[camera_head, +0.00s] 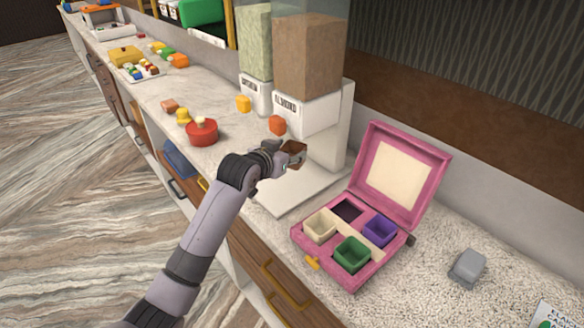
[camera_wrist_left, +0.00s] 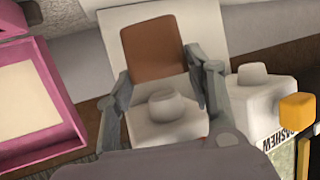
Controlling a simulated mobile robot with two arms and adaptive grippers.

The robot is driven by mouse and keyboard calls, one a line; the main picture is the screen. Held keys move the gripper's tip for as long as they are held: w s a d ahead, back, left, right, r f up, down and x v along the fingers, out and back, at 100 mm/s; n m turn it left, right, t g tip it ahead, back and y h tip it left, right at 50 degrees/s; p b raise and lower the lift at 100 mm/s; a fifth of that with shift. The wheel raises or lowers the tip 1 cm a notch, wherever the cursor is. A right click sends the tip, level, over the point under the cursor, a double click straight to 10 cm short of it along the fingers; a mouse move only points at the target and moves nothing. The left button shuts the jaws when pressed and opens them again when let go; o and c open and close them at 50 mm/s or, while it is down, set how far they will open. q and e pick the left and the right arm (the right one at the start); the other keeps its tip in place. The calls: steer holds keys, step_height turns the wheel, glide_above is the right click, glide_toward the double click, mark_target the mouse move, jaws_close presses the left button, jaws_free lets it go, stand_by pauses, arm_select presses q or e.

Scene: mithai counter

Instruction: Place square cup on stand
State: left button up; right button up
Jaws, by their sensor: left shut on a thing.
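A brown square cup (camera_head: 294,154) is held at the tip of my left gripper (camera_head: 284,157), in front of the almond dispenser (camera_head: 310,110). In the left wrist view the brown cup (camera_wrist_left: 153,50) sits between the two fingers of the left gripper (camera_wrist_left: 160,76). The pale dispenser stand (camera_head: 290,192) has a flat base plate that lies below the cup. The cup appears held above this plate; the exact gap is hard to tell. My right gripper is not in view.
An open pink box (camera_head: 297,236) stands right of the stand, holding cream (camera_head: 320,226), purple (camera_head: 379,230) and green (camera_head: 351,254) cups, with one dark empty compartment (camera_head: 347,210). A red round container (camera_head: 202,132) is at left. A grey object (camera_head: 467,267) lies far right.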

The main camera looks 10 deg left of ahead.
mark_target(290, 168)
arm_select(q)
steer(key=f, duration=0.1)
steer(key=w+f, duration=0.1)
steer(key=shift+d+f, duration=0.35)
step_height(290, 168, down, 3)
steer(key=shift+s+r+p, duration=0.1)
steer(key=shift+p, duration=0.45)
steer(key=shift+w+d+f+p, duration=0.1)
steer(key=shift+w+f+p, duration=0.15)
steer(key=shift+f, duration=0.5)
steer(key=shift+s+f, duration=0.1)
steer(key=o, duration=1)
steer(key=shift+c, duration=0.2)
